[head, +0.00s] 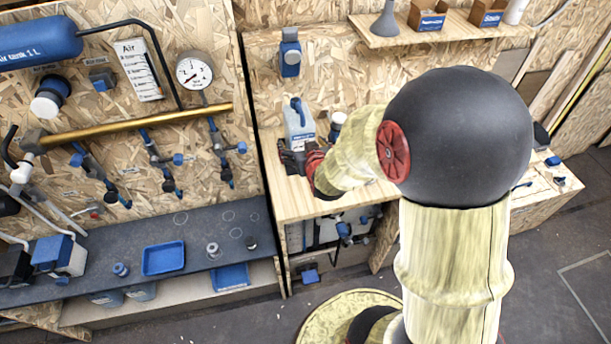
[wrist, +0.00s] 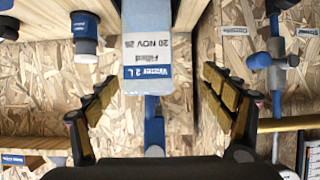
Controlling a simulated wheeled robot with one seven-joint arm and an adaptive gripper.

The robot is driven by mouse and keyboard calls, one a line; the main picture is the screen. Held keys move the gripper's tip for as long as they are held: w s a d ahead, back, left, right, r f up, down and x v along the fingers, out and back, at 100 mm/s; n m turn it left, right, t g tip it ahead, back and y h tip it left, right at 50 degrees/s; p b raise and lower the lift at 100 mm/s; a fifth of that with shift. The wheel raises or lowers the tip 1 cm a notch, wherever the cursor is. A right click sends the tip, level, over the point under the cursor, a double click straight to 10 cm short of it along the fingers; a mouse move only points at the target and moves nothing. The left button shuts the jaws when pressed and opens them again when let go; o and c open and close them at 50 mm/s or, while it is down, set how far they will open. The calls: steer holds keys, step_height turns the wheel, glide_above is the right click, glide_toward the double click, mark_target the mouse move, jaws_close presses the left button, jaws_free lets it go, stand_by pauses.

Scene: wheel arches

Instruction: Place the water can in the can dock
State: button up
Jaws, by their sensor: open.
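The water can (head: 299,121) is a pale container with a blue handle and a blue and white label. It stands on the wooden worktop. In the wrist view the can (wrist: 147,52) shows its label, "Water 2 L". My gripper (head: 298,156) is at the near side of the can, with my arm reaching in from the right. In the wrist view my gripper (wrist: 158,82) is open, one finger to each side of the can's near end, with gaps on both sides. I cannot make out which place is the can dock.
A white-capped container (head: 337,124) stands right of the can. A blue device (head: 290,55) hangs on the wall behind. To the left, a grey bench (head: 215,262) holds a blue tray (head: 163,258) and small parts. A brass pipe (head: 140,127) runs above it. A shelf (head: 440,30) is at the upper right.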

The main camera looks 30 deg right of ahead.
steer(key=s+a+r+g+y, duration=0.1)
steer(key=s+a+r, duration=0.2)
steer(key=a+r, duration=0.25)
steer(key=s+a+r+n+g, duration=0.1)
steer(key=s+a+r+g, duration=0.1)
steer(key=s, duration=0.6)
steer(key=s+a+r+n+g+y, duration=0.1)
steer(key=s+a+r, duration=0.3)
steer(key=s, duration=0.4)
steer(key=s+a+r+n+g+y, duration=0.1)
steer(key=s+a+r+g, duration=0.1)
steer(key=s, duration=0.6)
steer(key=shift+s+a+r+g, duration=0.15)
steer(key=shift+a+r+g, duration=0.25)
steer(key=shift+r, duration=0.35)
steer(key=shift+f, duration=0.1)
steer(key=shift+f+b, duration=0.65)
steer(key=shift+b, duration=0.15)
steer(key=shift+c, duration=0.2)
